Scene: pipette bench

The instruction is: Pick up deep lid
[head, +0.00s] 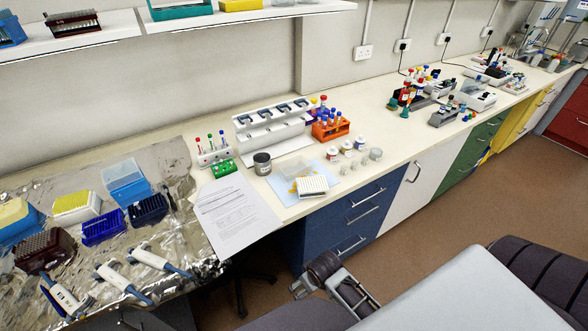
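A clear, flat lid-like piece (294,167) lies on a light blue mat (283,192) near the middle of the bench; I take it for the deep lid, but its depth is hard to tell. A white well plate (312,186) sits just in front of it on the same mat. A metal and dark linkage, apparently my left gripper (340,292), is low in the picture, in front of the blue drawers and well away from the lid. Its fingertips are not clear, and nothing shows in it. My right gripper is not in view.
Small jars (346,147), a dark canister (262,163), an orange tube rack (330,128) and a white pipette stand (272,123) surround the mat. Papers (236,212) lie to its left. Pipettes (123,281) and tip boxes (102,227) rest on foil farther left.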

